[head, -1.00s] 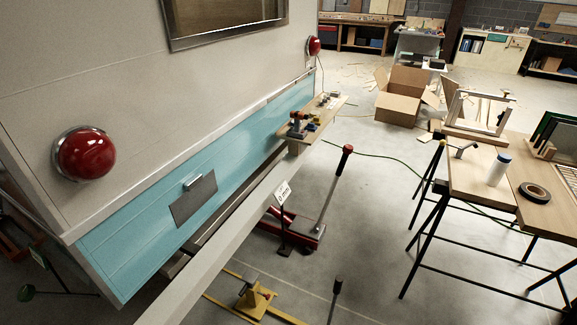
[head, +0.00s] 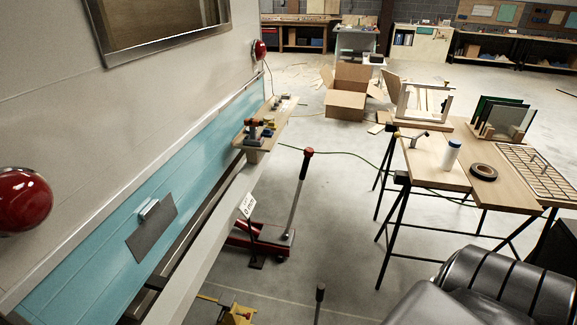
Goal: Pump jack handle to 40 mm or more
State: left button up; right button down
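The jack's front end is partly hidden by the pale beam (head: 208,245). Neither of my grippers is in view.
The cream and turquoise camper side (head: 130,200) fills the left. Trestle tables (head: 430,165) with tools stand at right. Clear floor lies between jack and tables.

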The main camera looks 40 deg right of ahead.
aim_at(304, 171)
jog(key=i, duration=0.85)
jog(key=z, duration=0.9)
